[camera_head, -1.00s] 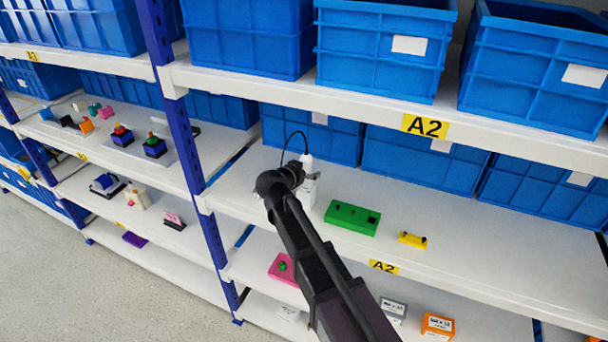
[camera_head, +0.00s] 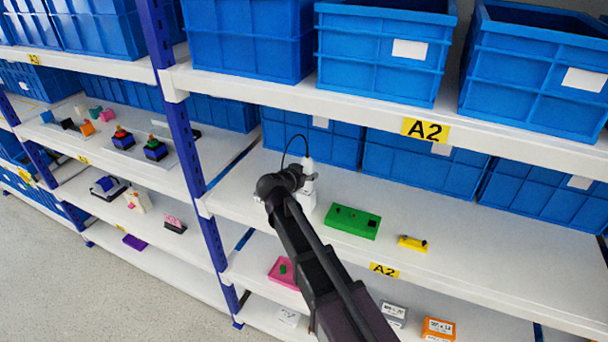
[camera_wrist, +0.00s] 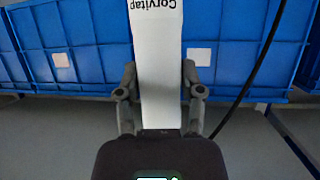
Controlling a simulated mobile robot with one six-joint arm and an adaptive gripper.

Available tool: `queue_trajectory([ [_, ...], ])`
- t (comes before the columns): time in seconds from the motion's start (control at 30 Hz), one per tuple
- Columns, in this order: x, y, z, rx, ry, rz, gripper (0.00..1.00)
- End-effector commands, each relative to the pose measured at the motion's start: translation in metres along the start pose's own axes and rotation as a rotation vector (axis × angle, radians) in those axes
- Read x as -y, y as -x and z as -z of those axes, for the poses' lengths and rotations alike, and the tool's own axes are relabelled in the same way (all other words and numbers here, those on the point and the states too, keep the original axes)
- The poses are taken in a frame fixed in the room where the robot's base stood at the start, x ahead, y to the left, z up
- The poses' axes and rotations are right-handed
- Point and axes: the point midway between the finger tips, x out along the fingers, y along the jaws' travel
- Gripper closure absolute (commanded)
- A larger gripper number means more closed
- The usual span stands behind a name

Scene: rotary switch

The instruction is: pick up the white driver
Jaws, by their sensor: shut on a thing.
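The white driver (camera_wrist: 158,75) stands upright in the wrist view, with upside-down "Corvitap" lettering near the top of the picture. My gripper (camera_wrist: 160,95) has one finger on each side of it and is shut on it. In the head view the driver (camera_head: 308,168) shows just beyond my wrist, above the middle shelf, with its top in front of the blue bins. A black cable loops from its top. My wrist hides part of the driver, and I cannot tell whether its lower end touches anything.
A green block (camera_head: 352,221) and a small yellow block (camera_head: 412,243) lie to the right on the middle shelf (camera_head: 480,255). Blue bins (camera_head: 400,160) stand behind. A blue upright (camera_head: 185,130) is at left, and the upper shelf edge (camera_head: 330,105) is overhead. The shelf's right side is clear.

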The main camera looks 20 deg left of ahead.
Motion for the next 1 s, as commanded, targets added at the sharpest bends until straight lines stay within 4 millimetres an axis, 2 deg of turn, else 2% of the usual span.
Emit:
queue_trajectory([
  [0.37,0.0,0.008,0.02,-0.002,0.001,0.0,1.0],
  [1.0,-0.001,0.032,0.078,-0.002,0.0,-0.001,1.0],
])
